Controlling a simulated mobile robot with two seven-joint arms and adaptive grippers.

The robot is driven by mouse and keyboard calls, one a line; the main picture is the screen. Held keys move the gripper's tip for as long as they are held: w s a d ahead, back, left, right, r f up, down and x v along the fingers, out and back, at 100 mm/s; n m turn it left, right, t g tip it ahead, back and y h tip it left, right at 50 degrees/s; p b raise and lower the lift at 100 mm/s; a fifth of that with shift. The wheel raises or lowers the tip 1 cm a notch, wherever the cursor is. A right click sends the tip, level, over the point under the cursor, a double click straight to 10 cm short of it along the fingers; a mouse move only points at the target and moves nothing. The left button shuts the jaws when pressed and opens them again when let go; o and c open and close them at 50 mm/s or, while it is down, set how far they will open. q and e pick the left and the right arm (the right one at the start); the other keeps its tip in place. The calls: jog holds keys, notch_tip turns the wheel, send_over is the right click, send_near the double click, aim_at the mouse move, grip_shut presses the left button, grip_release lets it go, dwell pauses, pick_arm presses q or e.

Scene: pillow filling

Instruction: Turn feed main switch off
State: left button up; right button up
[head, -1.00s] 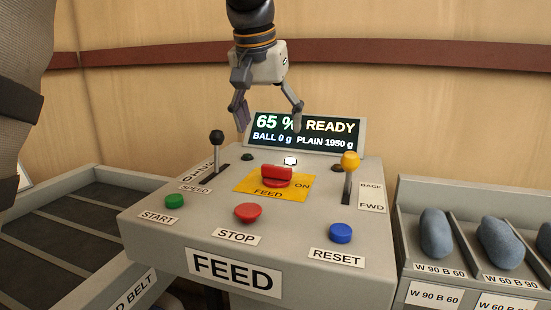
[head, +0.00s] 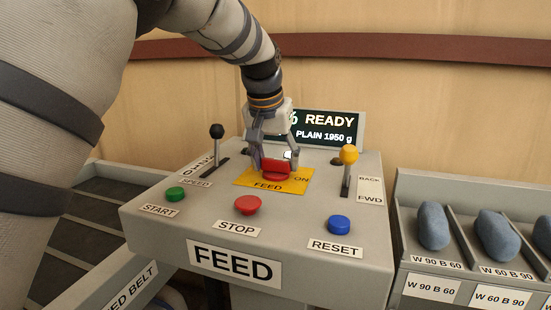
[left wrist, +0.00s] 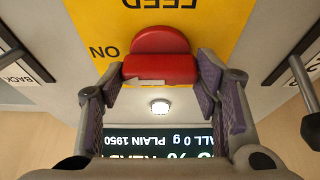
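The feed main switch is a red rotary switch (head: 276,168) on a yellow plate (head: 246,178) marked FEED and ON, on the grey console. Its handle bar lies crosswise. In the left wrist view the switch (left wrist: 160,66) sits between my fingertips. My left gripper (head: 275,162) reaches down from behind the switch, one finger on each side of the handle. It also shows in the left wrist view (left wrist: 160,82), with its fingers apart and close to the handle's ends. I cannot tell whether they touch it. My right gripper is not in view.
A black lever (head: 216,145) stands left of the switch and a yellow-knobbed lever (head: 347,170) right. Green START (head: 175,194), red STOP (head: 247,204) and blue RESET (head: 339,225) buttons are in front. The display (head: 330,130) behind is partly hidden by my gripper.

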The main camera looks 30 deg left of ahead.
pick_arm(q)
jog(key=shift+c, duration=0.8)
